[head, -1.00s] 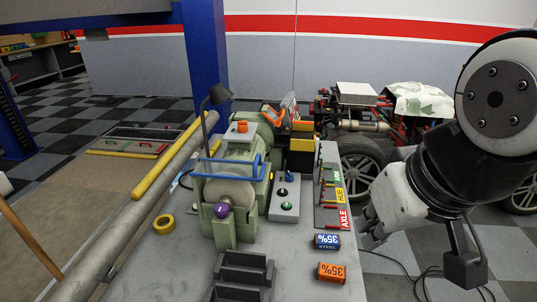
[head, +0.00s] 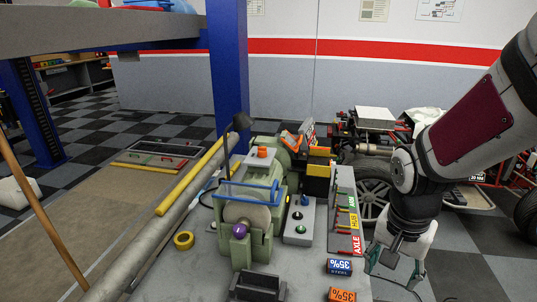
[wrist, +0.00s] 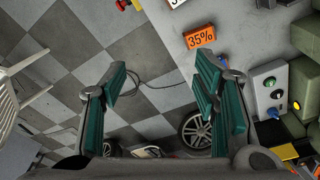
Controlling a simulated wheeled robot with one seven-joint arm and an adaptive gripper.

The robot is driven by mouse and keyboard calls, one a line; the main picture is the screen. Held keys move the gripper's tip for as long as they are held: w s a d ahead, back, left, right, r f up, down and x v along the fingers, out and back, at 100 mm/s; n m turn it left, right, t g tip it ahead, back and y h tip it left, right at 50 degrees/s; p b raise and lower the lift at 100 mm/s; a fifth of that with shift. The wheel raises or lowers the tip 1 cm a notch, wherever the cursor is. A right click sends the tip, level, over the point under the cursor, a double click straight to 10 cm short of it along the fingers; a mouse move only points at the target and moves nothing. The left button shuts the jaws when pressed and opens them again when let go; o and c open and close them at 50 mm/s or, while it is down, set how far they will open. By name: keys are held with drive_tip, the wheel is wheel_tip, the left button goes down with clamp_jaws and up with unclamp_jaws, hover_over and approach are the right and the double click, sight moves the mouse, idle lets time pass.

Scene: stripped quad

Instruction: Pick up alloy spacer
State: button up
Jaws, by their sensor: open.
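No block in view has a legible "alloy" label. An orange block (head: 341,295) marked 35% lies at the front right of the bench, cut off by the picture's bottom edge; its lower lettering is unreadable. A blue block marked 35% with a steel label (head: 339,267) lies just beyond it. An orange 35% block (wrist: 199,36) also shows in the wrist view, on the bench above the fingers. My gripper (head: 393,262) is right of the blocks, beyond the bench edge.
The bench (head: 210,265) carries a green machine (head: 255,205), a control box (head: 299,221), a labelled rack (head: 345,210) and a dark slotted holder (head: 257,286). A yellow tape roll (head: 184,240) lies at left. A wheel (head: 372,190) stands beyond the bench. Cables lie on the floor.

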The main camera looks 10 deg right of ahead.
drive_tip(key=a+f+m+y, duration=0.1)
drive_tip(key=f+m+y, duration=0.1)
drive_tip(key=f, duration=0.4)
drive_tip(key=a+f+m+y+p, duration=0.1)
drive_tip(key=f+m, duration=0.4)
drive_tip(key=f, duration=0.2)
drive_tip(key=f+m+y+p, duration=0.1)
drive_tip(key=f+m+y, duration=0.1)
drive_tip(key=f+m, duration=0.2)
drive_tip(key=shift+s+a+f+y, duration=0.15)
drive_tip(key=shift+a+f, duration=0.05)
drive_tip(key=shift+f, duration=0.45)
drive_tip(key=shift+s+a+f+y, duration=0.1)
drive_tip(key=shift+a+f+y, duration=0.1)
drive_tip(key=shift+f, duration=0.45)
drive_tip(key=shift+x, duration=2.9)
drive_tip(key=shift+w, duration=0.15)
drive_tip(key=shift+c, duration=0.6)
clamp_jaws()
